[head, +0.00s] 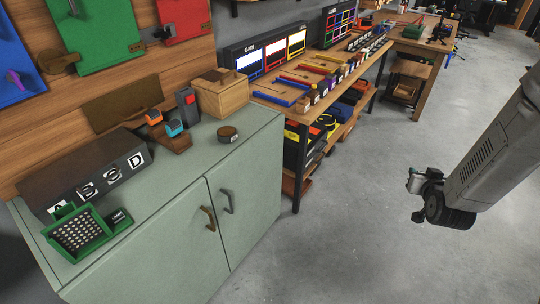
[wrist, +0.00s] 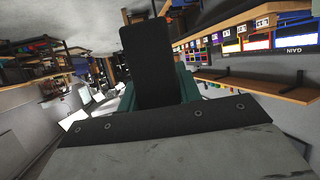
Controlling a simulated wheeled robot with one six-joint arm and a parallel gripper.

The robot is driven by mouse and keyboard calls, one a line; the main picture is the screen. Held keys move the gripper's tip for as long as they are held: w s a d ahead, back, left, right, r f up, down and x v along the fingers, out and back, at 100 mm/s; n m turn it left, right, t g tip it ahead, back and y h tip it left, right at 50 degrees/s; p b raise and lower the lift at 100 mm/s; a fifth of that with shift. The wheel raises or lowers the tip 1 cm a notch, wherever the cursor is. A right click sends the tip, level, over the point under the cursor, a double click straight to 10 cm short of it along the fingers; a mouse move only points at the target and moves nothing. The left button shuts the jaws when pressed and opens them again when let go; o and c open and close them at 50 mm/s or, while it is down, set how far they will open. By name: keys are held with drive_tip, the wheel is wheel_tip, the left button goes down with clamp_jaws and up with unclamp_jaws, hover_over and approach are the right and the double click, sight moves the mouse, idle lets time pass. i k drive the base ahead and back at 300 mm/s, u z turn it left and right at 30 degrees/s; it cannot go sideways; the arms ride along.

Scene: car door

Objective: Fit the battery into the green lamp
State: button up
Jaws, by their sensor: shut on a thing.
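The green lamp (head: 80,235) stands at the near left end of the cabinet top, its panel of pale dots facing up and out. A small black block (head: 119,218) with a white label and green edging adjoins its right side. My gripper (head: 418,183) is far to the right, above the open floor and well away from the lamp. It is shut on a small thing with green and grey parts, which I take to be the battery. In the wrist view a black finger (wrist: 150,65) covers most of the green battery (wrist: 187,84). The lamp is not in the wrist view.
A dark box with letters (head: 85,172), a wooden stand with orange and blue pieces (head: 175,140), a wooden box (head: 222,95) and a brown disc (head: 228,134) share the cabinet top (head: 190,185). A crowded workbench (head: 340,75) stands behind. The floor (head: 345,235) is clear.

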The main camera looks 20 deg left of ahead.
sight(63, 218)
drive_tip(key=z, duration=1.75)
drive_tip(key=k, duration=1.4)
drive_tip(key=u, duration=2.1)
